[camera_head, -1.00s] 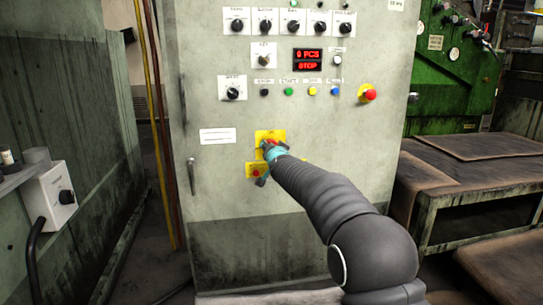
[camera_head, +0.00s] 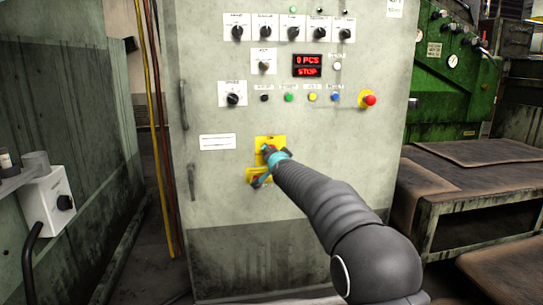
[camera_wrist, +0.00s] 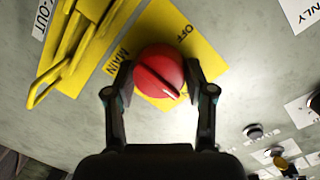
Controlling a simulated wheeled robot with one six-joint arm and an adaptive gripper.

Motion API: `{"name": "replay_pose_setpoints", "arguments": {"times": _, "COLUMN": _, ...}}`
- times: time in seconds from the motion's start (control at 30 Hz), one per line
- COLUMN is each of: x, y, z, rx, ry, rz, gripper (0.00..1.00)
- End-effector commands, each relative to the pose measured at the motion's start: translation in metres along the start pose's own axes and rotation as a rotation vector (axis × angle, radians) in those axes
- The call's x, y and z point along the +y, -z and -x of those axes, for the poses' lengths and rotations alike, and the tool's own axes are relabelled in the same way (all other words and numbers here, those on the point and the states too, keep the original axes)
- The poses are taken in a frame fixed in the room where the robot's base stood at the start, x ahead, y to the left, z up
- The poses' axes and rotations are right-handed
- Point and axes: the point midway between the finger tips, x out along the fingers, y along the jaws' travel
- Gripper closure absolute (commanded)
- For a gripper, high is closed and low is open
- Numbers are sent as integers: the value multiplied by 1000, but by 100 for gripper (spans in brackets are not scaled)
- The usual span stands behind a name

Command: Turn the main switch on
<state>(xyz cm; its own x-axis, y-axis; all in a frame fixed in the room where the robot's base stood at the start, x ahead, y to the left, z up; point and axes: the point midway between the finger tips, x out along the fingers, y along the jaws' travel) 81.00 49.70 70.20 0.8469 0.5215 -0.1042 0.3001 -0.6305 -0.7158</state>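The main switch is a round red knob (camera_wrist: 158,72) on a yellow plate (camera_wrist: 205,58) marked MAIN and OFF. In the wrist view my gripper (camera_wrist: 160,78) has one finger on each side of the knob, and both fingertips appear to touch it. A pale line on the knob points to the lower right, near a partly hidden letter that looks like N; OFF is at the upper right of the knob. In the head view my gripper (camera_head: 267,164) covers part of the knob and the yellow plate (camera_head: 276,141).
The grey cabinet (camera_head: 225,190) carries dials, push buttons and a red emergency button (camera_head: 369,100). A display (camera_head: 307,65) reads 0 PCS and STOP. A bench (camera_head: 470,190) stands to the right.

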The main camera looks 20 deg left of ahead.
Motion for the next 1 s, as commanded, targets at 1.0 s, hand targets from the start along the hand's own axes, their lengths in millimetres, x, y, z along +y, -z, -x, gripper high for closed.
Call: {"name": "replay_pose_setpoints", "arguments": {"times": 1.0, "x": -1, "y": 0, "z": 70, "rx": -1, "ry": 0, "rz": -1, "gripper": 20}}
